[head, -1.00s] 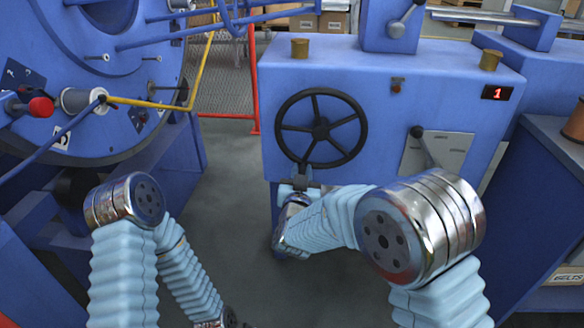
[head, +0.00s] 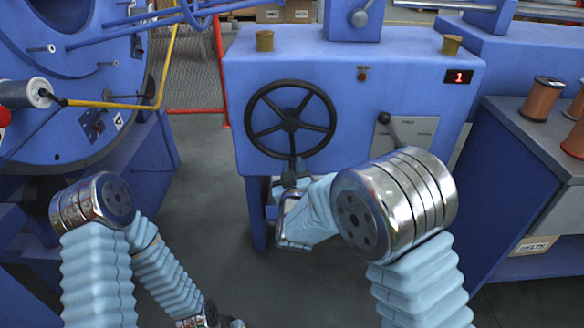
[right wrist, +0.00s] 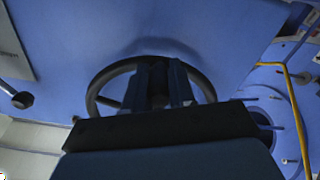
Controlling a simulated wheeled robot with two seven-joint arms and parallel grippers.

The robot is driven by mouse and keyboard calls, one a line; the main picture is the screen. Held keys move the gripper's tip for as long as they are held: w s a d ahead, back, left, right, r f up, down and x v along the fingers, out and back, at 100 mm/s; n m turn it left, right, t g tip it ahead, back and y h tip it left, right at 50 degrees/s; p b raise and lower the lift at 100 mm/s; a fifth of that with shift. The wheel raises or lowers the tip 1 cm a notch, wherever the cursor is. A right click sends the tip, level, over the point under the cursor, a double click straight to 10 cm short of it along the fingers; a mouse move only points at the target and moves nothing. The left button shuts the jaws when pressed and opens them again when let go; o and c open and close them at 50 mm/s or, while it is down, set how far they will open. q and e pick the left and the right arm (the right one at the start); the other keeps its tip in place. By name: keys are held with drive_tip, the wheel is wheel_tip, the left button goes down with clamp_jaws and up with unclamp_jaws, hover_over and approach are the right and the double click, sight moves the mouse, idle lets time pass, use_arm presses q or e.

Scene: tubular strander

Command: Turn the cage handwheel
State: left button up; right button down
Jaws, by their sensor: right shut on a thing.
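The cage handwheel (head: 291,120) is a black spoked wheel on the front of a blue machine cabinet. My right gripper (head: 291,171) reaches up from below and is at the bottom of the wheel, where one spoke points straight down. In the right wrist view, the two dark fingers (right wrist: 162,82) overlap the near part of the wheel (right wrist: 100,92) and are shut on its rim. The exact contact is hidden in that view. My left arm hangs at the lower left, and its gripper does not show clearly.
A lever (head: 388,122) on a grey plate is right of the wheel. A red display (head: 459,77) reads 1. A large blue rotor (head: 70,100) with a yellow bar stands left. Copper spools (head: 541,100) sit on a bench at right. The grey floor between machines is clear.

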drive_tip(key=shift+f, duration=0.1)
drive_tip(key=c, duration=0.9)
unclamp_jaws()
drive_tip(key=shift+c, duration=0.2)
drive_tip(key=s, duration=1.4)
drive_tip(key=shift+w, duration=0.1)
